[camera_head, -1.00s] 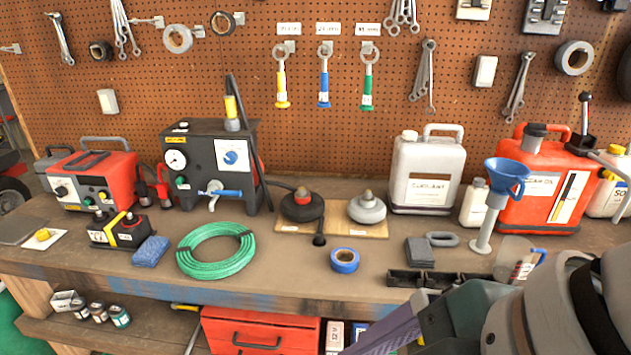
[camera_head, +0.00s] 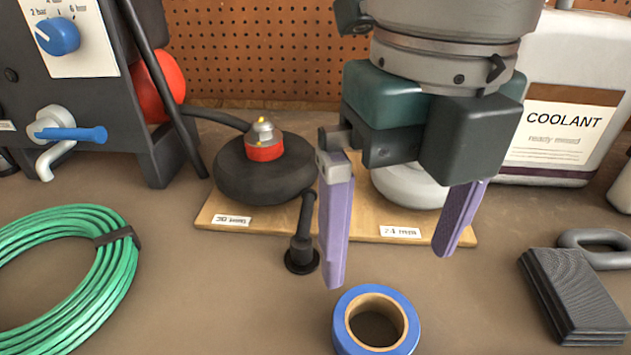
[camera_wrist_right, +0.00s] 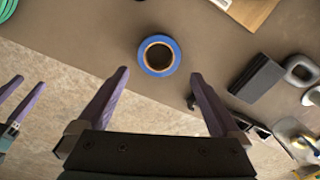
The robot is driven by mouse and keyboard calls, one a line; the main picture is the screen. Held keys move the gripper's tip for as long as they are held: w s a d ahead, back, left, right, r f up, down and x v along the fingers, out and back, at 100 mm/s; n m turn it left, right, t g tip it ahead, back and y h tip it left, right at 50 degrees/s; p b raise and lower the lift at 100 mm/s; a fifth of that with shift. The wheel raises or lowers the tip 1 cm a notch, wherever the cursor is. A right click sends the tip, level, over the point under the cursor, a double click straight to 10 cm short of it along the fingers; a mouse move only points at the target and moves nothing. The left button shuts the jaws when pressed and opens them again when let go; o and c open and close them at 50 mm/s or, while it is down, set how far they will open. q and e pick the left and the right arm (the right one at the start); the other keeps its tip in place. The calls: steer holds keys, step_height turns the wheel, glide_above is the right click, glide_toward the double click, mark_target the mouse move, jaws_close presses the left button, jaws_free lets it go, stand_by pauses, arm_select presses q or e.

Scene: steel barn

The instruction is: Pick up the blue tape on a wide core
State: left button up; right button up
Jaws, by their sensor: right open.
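The blue tape (camera_head: 341,326) is a ring with a wide brown cardboard core, lying flat on the bench at the bottom of the head view. It also lies at upper centre in the right wrist view (camera_wrist_right: 158,73). My right gripper (camera_head: 388,268) is open and empty, pointing down above the bench, its purple fingers spread apart. In the right wrist view the tape shows between and beyond the fingertips, not touched by them. My left gripper (camera_wrist_right: 30,82) shows only at the left edge of the right wrist view, its two fingers apart and empty.
A wooden board (camera_head: 300,226) with a black-and-red knob-topped disc (camera_head: 262,178) and a grey one stands behind the tape. A black stalk (camera_head: 302,255) stands nearby. Green hose (camera_head: 75,235) lies left, dark pads (camera_head: 572,292) right, and a coolant jug (camera_head: 560,95) behind.

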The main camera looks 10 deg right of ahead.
mark_target(373, 335)
steer(key=f, duration=0.6)
steer(key=f+b, duration=0.1)
steer(key=f, duration=0.2)
steer(key=shift+s+a+f, duration=0.1)
steer(key=shift+s, duration=0.2)
steer(key=shift+f, duration=0.5)
steer(key=shift+w, duration=0.1)
steer(key=c, duration=1)
